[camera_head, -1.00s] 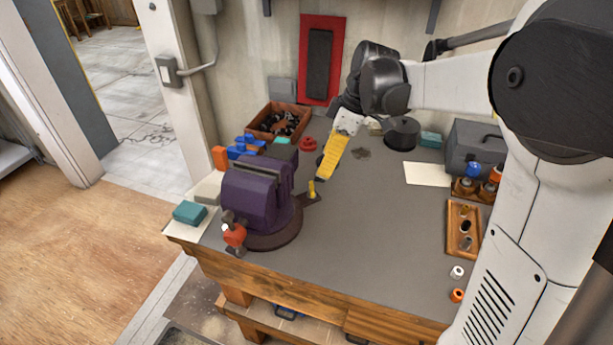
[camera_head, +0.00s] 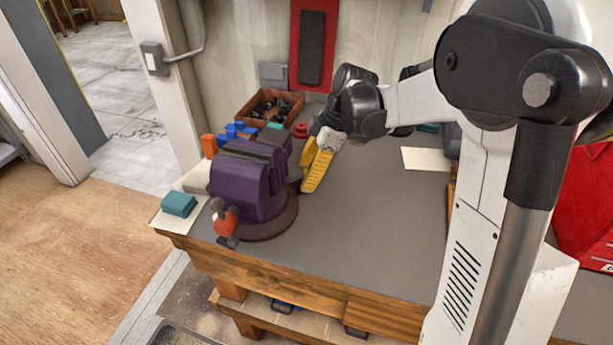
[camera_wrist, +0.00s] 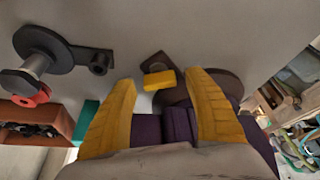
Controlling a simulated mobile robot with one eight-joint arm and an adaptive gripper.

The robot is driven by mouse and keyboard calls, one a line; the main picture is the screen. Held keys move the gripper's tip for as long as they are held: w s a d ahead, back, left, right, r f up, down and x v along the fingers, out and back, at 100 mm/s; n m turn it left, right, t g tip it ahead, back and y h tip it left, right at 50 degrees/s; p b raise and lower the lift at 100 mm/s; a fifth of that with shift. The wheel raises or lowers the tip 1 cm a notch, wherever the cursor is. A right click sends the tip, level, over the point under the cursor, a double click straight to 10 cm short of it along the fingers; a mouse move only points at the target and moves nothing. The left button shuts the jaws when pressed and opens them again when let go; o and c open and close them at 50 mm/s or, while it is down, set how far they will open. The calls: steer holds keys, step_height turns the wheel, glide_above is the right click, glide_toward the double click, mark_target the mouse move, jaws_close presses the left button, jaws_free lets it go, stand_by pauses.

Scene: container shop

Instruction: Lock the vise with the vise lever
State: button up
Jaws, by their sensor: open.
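The purple vise (camera_head: 250,180) stands on a round dark base at the bench's left front corner. A red and dark handle (camera_head: 226,220) shows at its front end. In the wrist view, a small yellow grip (camera_wrist: 160,79) on a dark arm lies beside the vise base, between my open fingers and a little beyond them. My gripper (camera_head: 308,186), with yellow fingers, is open and empty at the right side of the vise. It hides the yellow grip in the head view. The purple vise body also shows between the fingers in the wrist view (camera_wrist: 178,126).
A wooden bin of dark parts (camera_head: 268,105) and blue and orange items stand behind the vise. A teal block (camera_head: 179,204) lies at the left edge. The grey bench top (camera_head: 370,230) right of the vise is mostly clear.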

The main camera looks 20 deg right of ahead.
steer(key=c, duration=1.2)
steer(key=shift+m+t+p, duration=0.3)
steer(key=shift+m, duration=0.5)
steer(key=o, duration=1.2)
steer(key=v, duration=1.2)
